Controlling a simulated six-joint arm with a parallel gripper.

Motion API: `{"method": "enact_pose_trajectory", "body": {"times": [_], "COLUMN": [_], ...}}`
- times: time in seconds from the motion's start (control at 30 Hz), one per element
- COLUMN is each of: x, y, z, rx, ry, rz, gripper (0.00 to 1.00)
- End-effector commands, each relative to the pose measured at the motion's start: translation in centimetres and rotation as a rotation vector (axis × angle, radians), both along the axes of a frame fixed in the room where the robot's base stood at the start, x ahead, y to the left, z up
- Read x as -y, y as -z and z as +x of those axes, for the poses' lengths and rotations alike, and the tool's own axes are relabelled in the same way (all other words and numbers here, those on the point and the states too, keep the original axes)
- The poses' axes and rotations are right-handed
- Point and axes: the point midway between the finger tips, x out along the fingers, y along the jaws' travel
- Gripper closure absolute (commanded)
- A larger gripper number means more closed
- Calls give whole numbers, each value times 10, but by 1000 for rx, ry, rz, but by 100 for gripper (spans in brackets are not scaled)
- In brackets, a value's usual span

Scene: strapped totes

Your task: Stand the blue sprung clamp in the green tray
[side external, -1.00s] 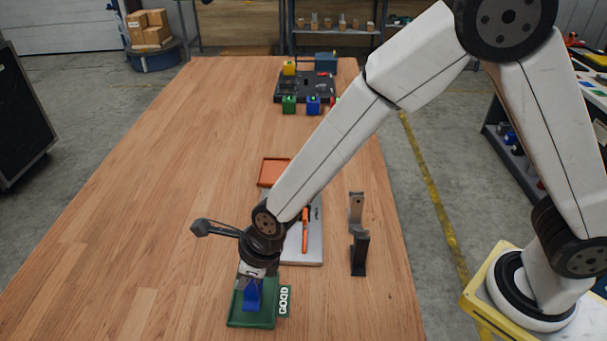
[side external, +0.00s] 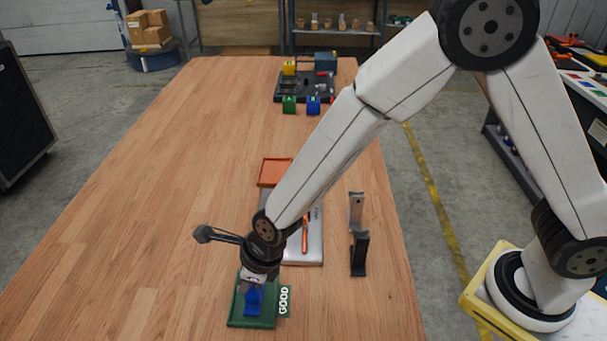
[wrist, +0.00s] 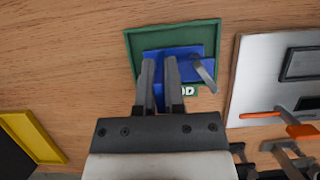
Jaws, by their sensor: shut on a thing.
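The blue sprung clamp (side external: 254,301) is at the green tray (side external: 239,315), over its floor. It also shows in the wrist view (wrist: 192,70), with a grey lever sticking out to the right. My gripper (side external: 253,284) points down over the tray and is shut on the clamp. In the wrist view both fingers (wrist: 160,75) reach onto the blue body. The green tray (wrist: 130,42) surrounds the clamp in that view, and its "GOOD" label is partly hidden. I cannot tell whether the clamp's base touches the tray floor.
An orange tray (side external: 273,172) and a pale plate (side external: 312,252) with an orange-handled tool lie behind the green tray. Two upright brackets, one grey (side external: 356,211) and one black (side external: 359,254), stand to the right.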

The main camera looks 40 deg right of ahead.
Motion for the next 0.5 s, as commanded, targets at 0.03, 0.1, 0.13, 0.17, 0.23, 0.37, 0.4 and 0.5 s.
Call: {"method": "enact_pose_trajectory", "body": {"times": [0.03, 0.1, 0.13, 0.17, 0.23, 0.37, 0.4, 0.5], "x": [0, 0, 0, 0, 0, 0, 0, 0], "y": [0, 0, 0, 0, 0, 0, 0, 0], "z": [0, 0, 0, 0, 0, 0, 0, 0], "rx": [1, 1, 1, 1, 1, 1, 1, 0], "ry": [0, 0, 0, 0, 0, 0, 0, 1], "rz": [1, 1, 1, 1, 1, 1, 1, 1], "gripper": [100, 100, 100, 100, 66, 47, 47, 47]}}
